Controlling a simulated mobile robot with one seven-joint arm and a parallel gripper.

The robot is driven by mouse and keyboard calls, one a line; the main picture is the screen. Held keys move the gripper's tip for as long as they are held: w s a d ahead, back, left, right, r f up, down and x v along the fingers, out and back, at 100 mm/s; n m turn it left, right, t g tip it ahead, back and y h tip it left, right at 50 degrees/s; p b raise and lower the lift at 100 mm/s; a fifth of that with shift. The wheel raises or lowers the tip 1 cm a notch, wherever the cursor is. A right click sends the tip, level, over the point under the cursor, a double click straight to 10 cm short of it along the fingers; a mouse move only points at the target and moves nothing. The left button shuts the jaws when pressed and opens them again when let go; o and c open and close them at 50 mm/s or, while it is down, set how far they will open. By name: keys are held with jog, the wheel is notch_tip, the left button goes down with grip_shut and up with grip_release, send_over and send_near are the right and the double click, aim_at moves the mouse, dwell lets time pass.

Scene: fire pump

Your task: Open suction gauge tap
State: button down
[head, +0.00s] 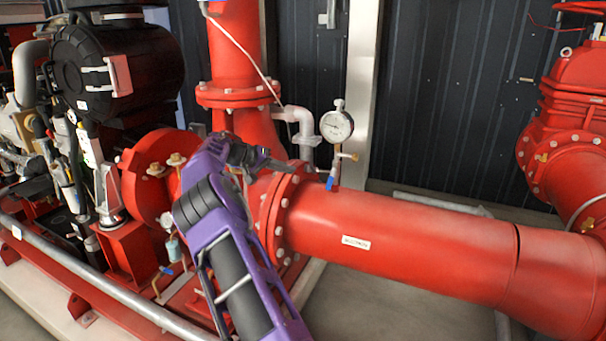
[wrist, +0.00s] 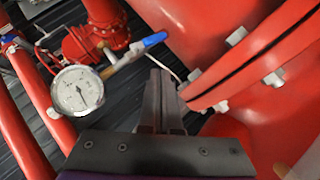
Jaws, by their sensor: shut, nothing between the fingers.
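The suction gauge (head: 337,126) is a round white dial standing on a thin stem above the big red pipe (head: 420,240). Its tap has a blue lever (head: 330,184) low on the stem, close to the pipe. In the wrist view the gauge (wrist: 77,91) is at left, with a brass fitting (wrist: 118,64) and the blue lever (wrist: 154,39) at upper middle. There the lever looks roughly in line with the stem. My gripper (head: 284,164) is left of the lever in the head view, apart from it. Its dark fingers (wrist: 161,74) are together and empty, below the lever in the wrist view.
A bolted red flange (head: 278,215) is close to my gripper and fills the right of the wrist view (wrist: 255,65). A grey elbow pipe (head: 298,118) and a vertical red pipe (head: 233,55) stand behind. Another gauge (head: 167,219) is at lower left.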

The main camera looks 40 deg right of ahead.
jog(key=v, duration=0.5)
dwell(0.4)
